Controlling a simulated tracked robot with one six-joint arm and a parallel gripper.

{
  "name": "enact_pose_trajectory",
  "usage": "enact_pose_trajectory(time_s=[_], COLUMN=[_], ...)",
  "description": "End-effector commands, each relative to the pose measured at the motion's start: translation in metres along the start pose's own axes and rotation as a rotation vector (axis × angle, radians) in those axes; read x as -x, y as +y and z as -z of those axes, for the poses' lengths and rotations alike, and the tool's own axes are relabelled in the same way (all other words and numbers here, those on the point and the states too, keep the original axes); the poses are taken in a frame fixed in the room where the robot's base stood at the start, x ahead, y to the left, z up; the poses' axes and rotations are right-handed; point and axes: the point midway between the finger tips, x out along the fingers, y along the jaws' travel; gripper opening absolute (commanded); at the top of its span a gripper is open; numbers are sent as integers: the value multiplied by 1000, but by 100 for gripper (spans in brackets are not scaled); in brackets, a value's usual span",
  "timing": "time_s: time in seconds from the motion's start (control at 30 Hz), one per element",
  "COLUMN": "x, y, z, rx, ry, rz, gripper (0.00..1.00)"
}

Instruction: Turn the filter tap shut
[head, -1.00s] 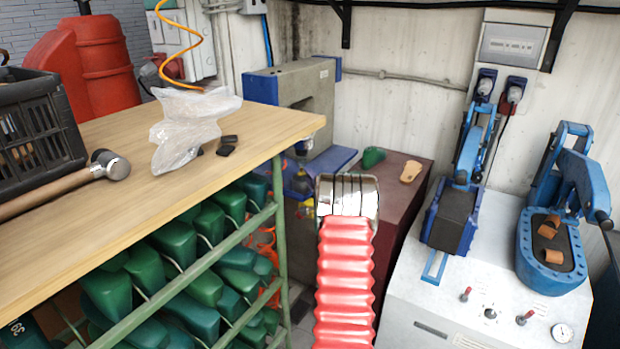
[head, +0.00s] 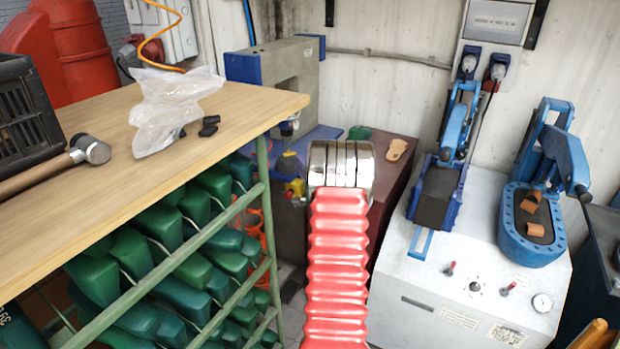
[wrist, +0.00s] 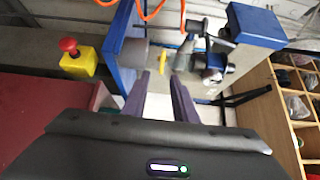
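In the wrist view, a small yellow piece (wrist: 162,57), which looks like the filter tap's handle, stands upright between a grey round part and a grey fitting (wrist: 186,54). The fitting is beside the blue-ended press (wrist: 255,25). My gripper (wrist: 161,77) points at the yellow piece with its two dark fingers apart and nothing between them. The fingertips are just short of the piece in the picture; I cannot tell whether they touch it. In the head view my gripper is hidden behind my arm. The grey press (head: 262,90) shows there beyond the table's corner.
A yellow box with a red button (wrist: 76,60) is left of my fingers. An orange hose (wrist: 150,12) hangs close by. The wooden table (head: 90,195) with green lasts below stands left. The white machine (head: 450,270) with blue presses stands right.

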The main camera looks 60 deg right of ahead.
Motion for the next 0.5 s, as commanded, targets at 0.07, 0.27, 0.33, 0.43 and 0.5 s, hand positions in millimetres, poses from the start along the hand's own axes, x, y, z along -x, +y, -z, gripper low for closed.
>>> enact_pose_trajectory(time_s=[0.07,0.27,0.33,0.43,0.5], x=[12,42,52,65,71], y=[-1,1,0,1,1], z=[1,1,1,1,1], rx=[1,-1,-1,-1,0], ry=[1,3,2,2,2], rz=[0,-2,-1,-2,-1], gripper=[26,26,26,26,26])
